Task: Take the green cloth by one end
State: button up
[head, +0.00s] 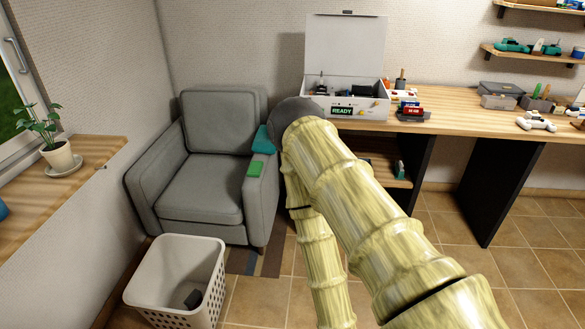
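A teal cloth-like thing (263,142) lies farther back on the same armrest, against the backrest side. My arm's bent joint is just right of it and may cover part of it. My arm crosses the middle of the view and one part runs down out of the bottom edge. My gripper is not in view.
A white perforated basket (177,280) with a dark item in it stands in front of the armchair. A wooden workbench (450,105) at right holds an open white case (345,100) and several tools. A potted plant (58,155) stands on the left sill. Tiled floor is open at lower right.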

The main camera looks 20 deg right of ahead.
aim_at(255, 167)
jog(key=z, duration=0.9)
jog(key=i, duration=1.4)
jog(key=u, duration=0.9)
